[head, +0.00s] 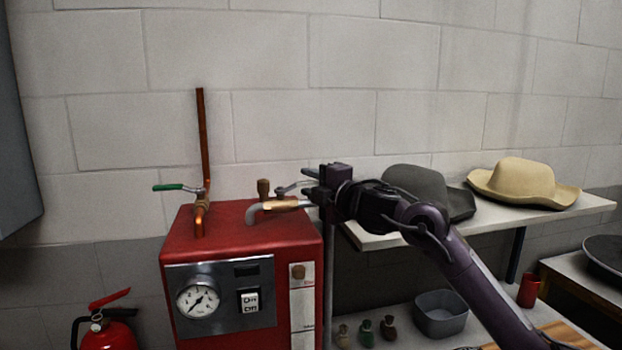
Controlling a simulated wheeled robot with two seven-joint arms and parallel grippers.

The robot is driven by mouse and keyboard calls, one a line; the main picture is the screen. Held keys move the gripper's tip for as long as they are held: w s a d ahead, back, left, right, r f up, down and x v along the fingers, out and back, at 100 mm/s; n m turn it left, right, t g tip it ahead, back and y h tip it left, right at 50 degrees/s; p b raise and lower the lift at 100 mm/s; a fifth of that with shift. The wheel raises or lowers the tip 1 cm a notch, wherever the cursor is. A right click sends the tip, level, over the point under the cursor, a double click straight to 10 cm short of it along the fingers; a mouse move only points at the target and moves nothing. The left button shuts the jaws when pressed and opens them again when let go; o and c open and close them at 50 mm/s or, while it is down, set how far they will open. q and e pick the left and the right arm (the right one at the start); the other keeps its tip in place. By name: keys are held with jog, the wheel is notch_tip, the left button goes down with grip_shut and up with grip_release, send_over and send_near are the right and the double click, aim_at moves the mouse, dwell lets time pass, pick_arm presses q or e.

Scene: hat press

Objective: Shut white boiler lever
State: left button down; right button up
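The red boiler (241,231) stands at the left-centre. On its right side a grey pipe leads to a brass valve (283,205). A small pale grey-white lever (287,189) sits on top of this valve, tilted up toward the right. My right gripper (306,181) is just right of the lever, its fingers pointing left. The fingers look apart, with nothing between them. Whether a finger touches the lever's tip is not clear. My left gripper is not in view.
A green-handled valve (178,187) is on the copper pipe (203,140) at the boiler's left. A shelf (378,241) with a grey hat (420,185) and a tan hat (524,182) is behind my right arm. A fire extinguisher (108,335) stands lower left.

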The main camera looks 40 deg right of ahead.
jog(key=shift+a+r, duration=0.1)
jog(key=shift+a, duration=0.1)
grip_shut()
jog(key=shift+w, duration=0.1)
